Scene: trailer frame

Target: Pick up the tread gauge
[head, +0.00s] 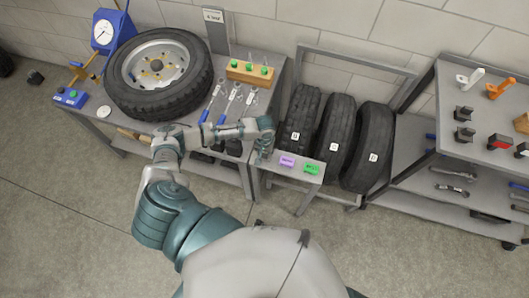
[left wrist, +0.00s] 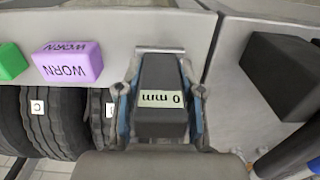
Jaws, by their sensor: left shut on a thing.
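The tread gauge (left wrist: 162,95) is a dark grey block with a pale label reading "0 mm", seen upside down in the left wrist view. My left gripper (left wrist: 163,105) has one finger on each side of it and is shut on it. In the head view my left gripper (head: 264,142) is at the front right corner of the workbench, beside the small side table. The gauge is hard to make out there, largely hidden by the gripper. I cannot tell if the gauge touches the surface under it. My right gripper is not in view.
A purple block marked WORN (left wrist: 68,63) and a green block (left wrist: 12,62) sit beside the gauge on the side table. Another dark block (left wrist: 277,75) is to the right. Three tyres (head: 333,143) stand in a rack behind. A wheel (head: 158,73) and blue-handled tools (head: 229,103) lie on the workbench.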

